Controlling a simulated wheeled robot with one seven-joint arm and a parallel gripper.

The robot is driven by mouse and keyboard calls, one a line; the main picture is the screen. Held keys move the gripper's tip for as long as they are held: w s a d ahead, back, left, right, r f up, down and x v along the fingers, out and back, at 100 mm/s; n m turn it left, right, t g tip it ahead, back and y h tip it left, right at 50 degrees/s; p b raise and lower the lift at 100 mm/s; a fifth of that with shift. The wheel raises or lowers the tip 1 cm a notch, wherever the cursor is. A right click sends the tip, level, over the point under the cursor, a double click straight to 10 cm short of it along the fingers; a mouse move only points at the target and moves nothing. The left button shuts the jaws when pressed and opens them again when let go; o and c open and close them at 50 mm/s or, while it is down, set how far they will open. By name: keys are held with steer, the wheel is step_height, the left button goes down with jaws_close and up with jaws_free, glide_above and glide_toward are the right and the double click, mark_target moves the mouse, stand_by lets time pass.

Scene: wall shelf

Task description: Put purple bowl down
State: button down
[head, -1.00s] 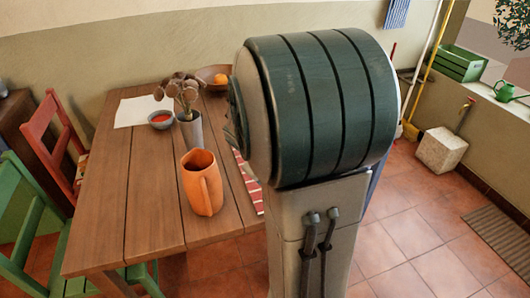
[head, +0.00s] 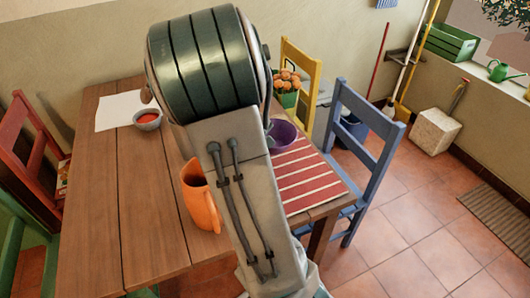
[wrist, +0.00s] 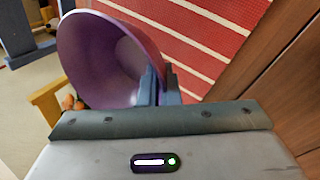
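The purple bowl (head: 282,136) shows just right of my arm in the head view, over the far end of the red-and-white striped mat (head: 312,185). In the wrist view the bowl (wrist: 105,55) is large, with its rim between the two fingers of my gripper (wrist: 160,88). The gripper is shut on that rim. The striped mat (wrist: 215,30) lies behind the bowl there. I cannot tell whether the bowl's base touches the mat. In the head view my arm hides most of the gripper.
An orange jug (head: 200,197) stands on the wooden table (head: 120,185) beside my arm. A red-filled small bowl (head: 147,119) is farther back by white paper (head: 120,112). A blue chair (head: 365,140) and a yellow chair (head: 300,70) stand around the table's right side.

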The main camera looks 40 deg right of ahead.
steer(key=w+d+f, duration=0.3)
steer(key=shift+w+d, duration=0.2)
steer(key=shift+d, duration=0.05)
steer(key=shift+f, duration=1.95)
steer(key=shift+f, duration=0.15)
steer(key=c, duration=1.6)
jaws_free()
steer(key=shift+c, duration=0.2)
steer(key=shift+a+r, duration=0.2)
steer(key=shift+r, duration=0.35)
steer(key=v, duration=1.1)
steer(key=shift+p, duration=0.4)
